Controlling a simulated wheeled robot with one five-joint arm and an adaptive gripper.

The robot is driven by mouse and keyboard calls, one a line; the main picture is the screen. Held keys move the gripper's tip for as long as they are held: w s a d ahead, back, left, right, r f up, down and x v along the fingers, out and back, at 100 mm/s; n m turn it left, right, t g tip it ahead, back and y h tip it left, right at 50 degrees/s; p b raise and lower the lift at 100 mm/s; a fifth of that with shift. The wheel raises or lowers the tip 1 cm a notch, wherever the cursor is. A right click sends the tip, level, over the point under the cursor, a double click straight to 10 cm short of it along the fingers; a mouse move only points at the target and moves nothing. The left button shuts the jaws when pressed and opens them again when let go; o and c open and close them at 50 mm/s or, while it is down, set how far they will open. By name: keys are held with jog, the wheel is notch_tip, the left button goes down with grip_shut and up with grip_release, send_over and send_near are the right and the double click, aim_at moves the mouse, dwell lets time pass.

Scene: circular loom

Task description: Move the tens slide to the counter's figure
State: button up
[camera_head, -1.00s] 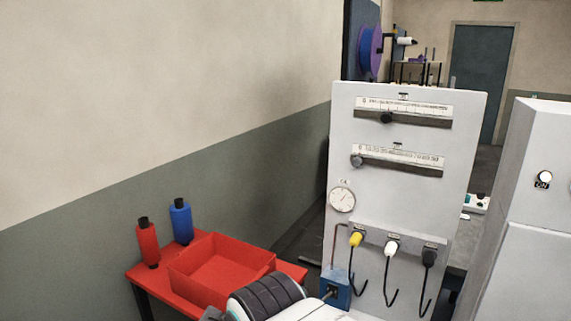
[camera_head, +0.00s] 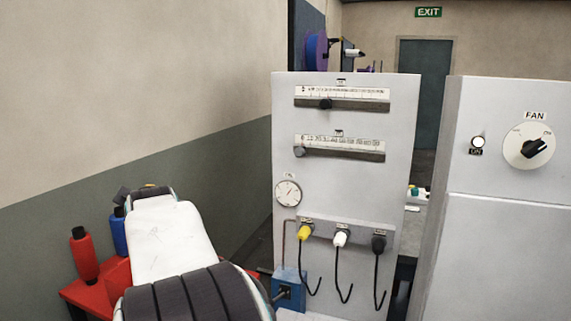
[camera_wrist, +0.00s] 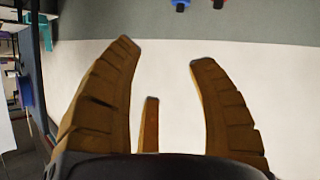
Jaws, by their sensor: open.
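A pale upright panel carries two horizontal slides. The upper slide (camera_head: 342,98) has its dark knob (camera_head: 325,104) about a third along from the left. The lower slide (camera_head: 340,147) has its grey knob (camera_head: 299,151) at the left end. Their labels are too small to read, so I cannot tell which is the tens slide. I cannot make out a counter's figure. In the wrist view my gripper (camera_wrist: 165,55) is open and empty, its fingers spread before a bare wall. My arm rises at lower left in the head view, apart from the slides.
A round gauge (camera_head: 288,192) and yellow, white and black plugs (camera_head: 340,238) are below the slides. A grey cabinet with a FAN knob (camera_head: 529,146) stands to the right. Red (camera_head: 83,255) and blue bottles (camera_head: 118,233) stand on a red table at lower left.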

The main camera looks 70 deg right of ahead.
jog(key=s+d+m+h+b, duration=0.1)
jog(key=s+d+h+b, duration=0.2)
jog(key=d, duration=1.1)
jog(key=m+g+h+b, duration=0.2)
jog(key=g+h+b, duration=0.35)
jog(key=h, duration=0.35)
send_near(298, 154)
jog(key=d, duration=0.4)
jog(key=shift+w+r+t, duration=0.25)
jog(key=shift+r+t, duration=0.15)
jog(key=shift+t, duration=0.05)
jog(key=shift+d+r+p, duration=0.2)
jog(key=shift+d+p, duration=0.15)
jog(key=shift+p, duration=0.1)
jog(key=p+x, duration=0.4)
jog(key=shift+w+d+r, duration=0.2)
jog(key=shift+d, duration=0.1)
jog(key=shift+w+d+p, duration=0.2)
jog(key=shift+d+p, duration=0.45)
jog(key=shift+p, duration=0.1)
